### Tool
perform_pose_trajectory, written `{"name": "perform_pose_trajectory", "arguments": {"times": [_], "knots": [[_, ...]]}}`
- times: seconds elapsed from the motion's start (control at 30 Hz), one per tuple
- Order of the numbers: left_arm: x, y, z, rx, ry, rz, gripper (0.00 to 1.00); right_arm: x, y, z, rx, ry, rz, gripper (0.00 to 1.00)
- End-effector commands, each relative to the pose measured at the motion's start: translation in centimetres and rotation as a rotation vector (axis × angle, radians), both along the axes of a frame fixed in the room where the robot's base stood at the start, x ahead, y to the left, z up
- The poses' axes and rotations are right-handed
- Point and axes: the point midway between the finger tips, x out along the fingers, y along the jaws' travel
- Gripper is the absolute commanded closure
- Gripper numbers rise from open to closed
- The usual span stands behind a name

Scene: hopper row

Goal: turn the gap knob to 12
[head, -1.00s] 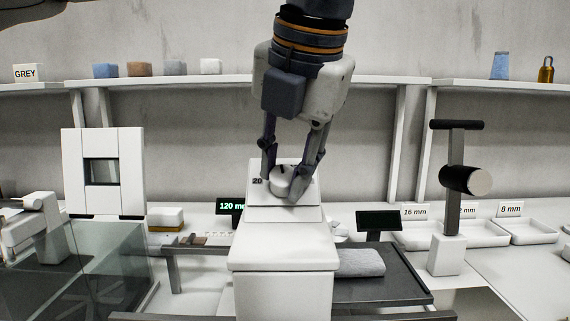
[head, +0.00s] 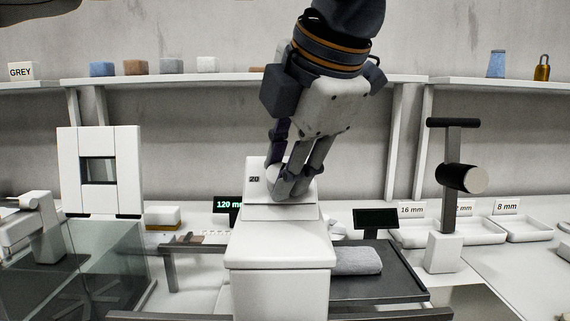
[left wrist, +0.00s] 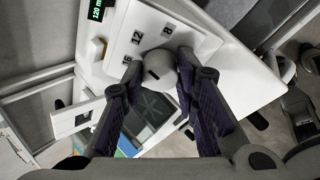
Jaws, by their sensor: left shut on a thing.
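My right gripper is not in view.
A small display (head: 228,205) reading 120 mm stands left of the machine. A post with a dark cylinder (head: 460,179) stands farther right, near labelled white trays (head: 475,232).

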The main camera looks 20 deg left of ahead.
Motion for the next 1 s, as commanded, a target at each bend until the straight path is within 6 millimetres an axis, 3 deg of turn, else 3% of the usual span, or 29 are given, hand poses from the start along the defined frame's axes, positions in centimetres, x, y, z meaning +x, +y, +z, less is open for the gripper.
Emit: {"name": "perform_pose_trajectory", "arguments": {"times": [0.43,0.47,0.53,0.87,1.0], "knots": [[0.0,0.0,0.0,0.006,0.003,-0.008,1.00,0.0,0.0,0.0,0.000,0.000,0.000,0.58],[0.0,0.0,0.0,0.006,0.003,-0.008,0.68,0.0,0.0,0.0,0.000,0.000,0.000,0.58],[0.0,0.0,-0.1,0.006,0.003,-0.007,0.52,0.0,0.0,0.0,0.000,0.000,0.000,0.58],[-0.1,-0.1,0.3,0.005,0.000,-0.007,0.52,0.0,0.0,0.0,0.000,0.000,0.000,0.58],[-1.3,-1.2,2.5,0.004,-0.004,-0.007,0.52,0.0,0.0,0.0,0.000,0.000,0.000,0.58]]}}
